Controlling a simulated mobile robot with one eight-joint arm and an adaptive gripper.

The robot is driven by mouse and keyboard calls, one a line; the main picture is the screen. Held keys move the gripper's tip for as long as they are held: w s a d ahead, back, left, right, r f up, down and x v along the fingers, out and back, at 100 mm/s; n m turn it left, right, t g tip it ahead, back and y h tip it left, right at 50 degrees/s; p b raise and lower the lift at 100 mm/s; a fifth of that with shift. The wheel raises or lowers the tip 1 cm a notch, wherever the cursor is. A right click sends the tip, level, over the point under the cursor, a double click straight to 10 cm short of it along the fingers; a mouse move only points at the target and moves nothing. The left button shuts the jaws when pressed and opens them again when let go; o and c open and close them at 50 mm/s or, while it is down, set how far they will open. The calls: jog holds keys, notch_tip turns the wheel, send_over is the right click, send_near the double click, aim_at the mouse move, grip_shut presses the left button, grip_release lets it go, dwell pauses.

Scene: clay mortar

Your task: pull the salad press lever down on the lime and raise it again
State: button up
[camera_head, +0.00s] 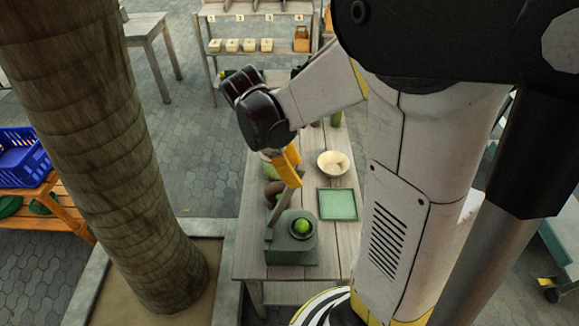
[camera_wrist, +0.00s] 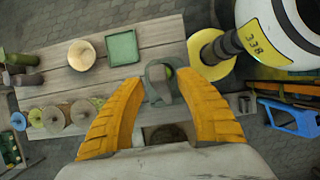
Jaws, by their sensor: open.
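The salad press (camera_head: 291,252) is a grey-green block at the near end of the wooden table. The green lime (camera_head: 302,226) sits in its round cup. The press lever (camera_head: 281,207) stands raised and slightly tilted at the left of the cup. My gripper (camera_head: 291,177) has yellow fingers and is at the lever's upper end; I cannot tell whether they touch. In the wrist view the fingers are spread, with the press (camera_wrist: 158,82) seen between their tips. The lime (camera_wrist: 169,72) is partly hidden there.
A green square tray (camera_head: 337,204) and a pale bowl (camera_head: 333,163) stand right of and behind the press. Several round items line the table's left side. A thick trunk (camera_head: 110,150) rises at the left. A blue crate (camera_head: 20,155) is at the far left.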

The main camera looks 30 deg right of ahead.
jog(key=shift+s+d+f, duration=0.1)
jog(key=shift+d+f, duration=0.1)
jog(key=shift+f, duration=0.45)
grip_shut()
jog(key=shift+s, duration=0.1)
